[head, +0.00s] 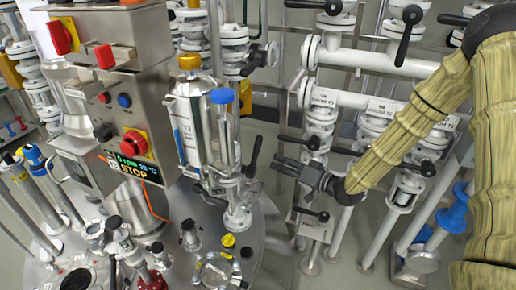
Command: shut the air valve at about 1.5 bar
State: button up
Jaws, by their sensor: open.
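My arm, in a ribbed tan cover, comes in from the right. My dark gripper (281,171) points left with its jaws open and seems empty. It is in front of the white valve pipework, between a black lever (297,141) above it and another black lever (310,214) below it. I cannot tell whether it touches either one. More black valve levers (408,32) sit on the white pipes higher up. Labels on the pipes are too small to read surely, so I cannot tell which is the air valve. I see no readable pressure gauge.
A steel reactor lid (225,262) with a glass vessel (190,118) and several fittings fills the lower left. A control box (112,100) with red and blue buttons and a lit display (133,167) stands at left. Floor (345,262) shows below my gripper.

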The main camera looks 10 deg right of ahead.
aim_at(258, 145)
jog(key=shift+y, duration=0.4)
jog(key=w+a, duration=0.2)
jog(key=w, duration=0.1)
jog(key=w+a+r, duration=0.1)
jog(key=w+a, duration=0.1)
jog(key=w+a+r+p, duration=0.1)
jog(key=w+a, duration=0.1)
jog(key=w, duration=0.1)
jog(key=shift+w+a+r, duration=0.15)
jog(key=shift+w+a, duration=0.1)
jog(key=shift+w, duration=0.1)
jog(key=shift+c, duration=0.2)
grip_shut()
